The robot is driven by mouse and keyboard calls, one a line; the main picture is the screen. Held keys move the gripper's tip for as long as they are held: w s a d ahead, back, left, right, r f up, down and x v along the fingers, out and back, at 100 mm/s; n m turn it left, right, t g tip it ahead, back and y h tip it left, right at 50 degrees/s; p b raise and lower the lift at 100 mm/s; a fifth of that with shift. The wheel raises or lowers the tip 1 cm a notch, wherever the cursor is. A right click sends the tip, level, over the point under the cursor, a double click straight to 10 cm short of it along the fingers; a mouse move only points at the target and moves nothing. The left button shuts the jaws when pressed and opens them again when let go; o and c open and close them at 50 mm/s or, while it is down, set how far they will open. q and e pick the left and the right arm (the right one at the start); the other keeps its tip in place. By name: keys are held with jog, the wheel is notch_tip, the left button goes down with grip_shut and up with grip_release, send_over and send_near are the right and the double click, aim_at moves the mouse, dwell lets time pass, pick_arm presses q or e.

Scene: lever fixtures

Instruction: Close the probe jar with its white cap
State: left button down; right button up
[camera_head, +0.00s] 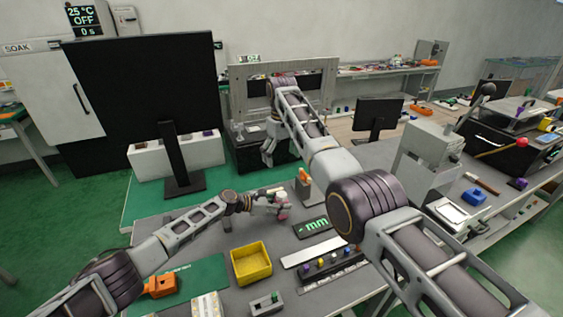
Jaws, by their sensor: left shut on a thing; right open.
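My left gripper (273,204) reaches in from the left, low over the grey bench. It is shut on a small pinkish, pale item (283,211), which may be the probe jar; the fingers hide part of it. My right gripper (267,154) hangs farther back, fingers down and open, in front of a dark unit beneath a grey frame. I see nothing between its fingers. I cannot make out the white cap for certain at this size.
A yellow bin (251,264) and a small grey fixture (266,303) stand at the front. A black display reading "mm" (313,227) and a strip of coloured knobs (333,264) lie to the right. A large black monitor (145,90) stands at the back left.

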pick_arm(q)
jog(key=c, duration=0.8)
grip_release()
jog(key=shift+a, duration=0.15)
jog(key=v, duration=1.1)
jog(key=shift+s+a, duration=0.2)
jog(key=shift+a, duration=0.1)
jog(key=shift+r, duration=0.1)
